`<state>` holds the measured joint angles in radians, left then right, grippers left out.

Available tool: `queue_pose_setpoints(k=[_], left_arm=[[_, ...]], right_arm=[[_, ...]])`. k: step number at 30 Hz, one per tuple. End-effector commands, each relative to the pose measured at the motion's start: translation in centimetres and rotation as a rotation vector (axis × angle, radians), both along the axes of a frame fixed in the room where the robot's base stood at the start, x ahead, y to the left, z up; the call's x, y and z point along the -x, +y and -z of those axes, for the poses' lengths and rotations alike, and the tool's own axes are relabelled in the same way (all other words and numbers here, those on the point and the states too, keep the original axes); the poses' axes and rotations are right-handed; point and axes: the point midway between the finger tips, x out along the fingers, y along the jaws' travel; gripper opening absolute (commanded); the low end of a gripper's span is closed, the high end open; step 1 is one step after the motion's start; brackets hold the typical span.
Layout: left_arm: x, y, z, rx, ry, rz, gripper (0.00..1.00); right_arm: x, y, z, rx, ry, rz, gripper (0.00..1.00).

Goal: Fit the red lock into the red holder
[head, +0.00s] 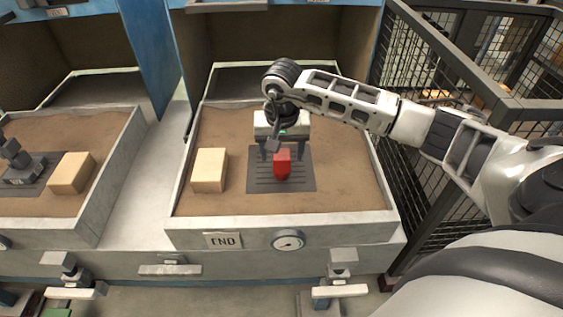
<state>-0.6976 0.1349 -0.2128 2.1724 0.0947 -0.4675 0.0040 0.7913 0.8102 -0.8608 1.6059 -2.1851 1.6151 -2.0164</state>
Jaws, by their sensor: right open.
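One red piece (282,163) stands on a dark ribbed plate (264,184) in the sand of the middle tray. I cannot tell whether it is the red lock, the red holder, or both together. My right gripper (282,156) is above the plate, pointing down, with its jaws open. Its two fingers are apart on either side of the red piece's top, and I see no clear contact. The gripper body and wrist hide the area behind the piece. My left gripper is not in view.
A tan block (210,170) lies on the sand left of the plate. The tray has a raised pale rim (290,222) with a gauge (288,240) in front. The left tray holds another tan block (72,172) and a grey fixture (22,168). A mesh fence (405,70) stands right.

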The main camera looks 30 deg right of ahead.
Motion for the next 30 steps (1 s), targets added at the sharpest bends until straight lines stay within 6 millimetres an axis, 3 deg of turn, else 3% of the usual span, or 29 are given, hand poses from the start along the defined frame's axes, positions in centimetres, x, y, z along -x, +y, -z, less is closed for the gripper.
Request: queue_pose_setpoints(k=[6,13,18,21,30], left_arm=[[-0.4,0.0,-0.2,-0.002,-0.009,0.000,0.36],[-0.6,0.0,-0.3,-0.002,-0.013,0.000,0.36],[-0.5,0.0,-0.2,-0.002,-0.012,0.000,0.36],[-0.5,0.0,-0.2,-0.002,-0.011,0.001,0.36],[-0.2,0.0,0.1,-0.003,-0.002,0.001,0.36]], right_arm=[[-0.2,-0.1,2.2,-0.001,-0.001,0.000,0.64],[-0.3,-0.1,2.3,0.000,-0.001,0.000,0.64],[-0.2,-0.1,2.3,0.000,-0.001,0.000,0.16],[-0.3,-0.1,2.2,-0.001,-0.003,0.000,0.10],[-0.3,-0.1,1.8,0.000,-0.004,0.000,0.10]])
